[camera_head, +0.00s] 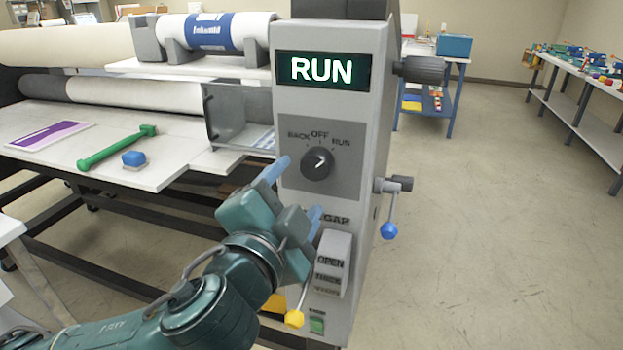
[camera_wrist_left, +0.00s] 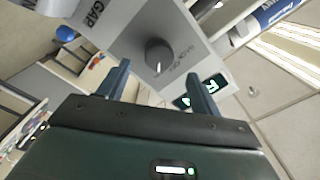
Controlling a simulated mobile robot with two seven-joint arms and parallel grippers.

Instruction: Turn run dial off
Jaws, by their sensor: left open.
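The run dial (camera_head: 317,163) is a round black knob on the grey front panel of the laminator, below a lit display (camera_head: 321,70) that reads RUN. Its white pointer mark is tilted to the upper right, toward the RUN label. BACK, OFF and RUN are printed above it. My left gripper (camera_head: 296,188) is open, its two blue fingers spread, in front of the panel just below and left of the dial. In the left wrist view the dial (camera_wrist_left: 158,55) sits ahead of and between the fingertips, and nothing is between the fingers. My right gripper is not in view.
Below the dial are a GAP switch block (camera_head: 332,262), a yellow-knobbed lever (camera_head: 294,318) and a green switch (camera_head: 317,325). A blue-knobbed crank (camera_head: 389,229) sticks out on the right side. A white table (camera_head: 150,170) with a green tool lies left. The floor at right is clear.

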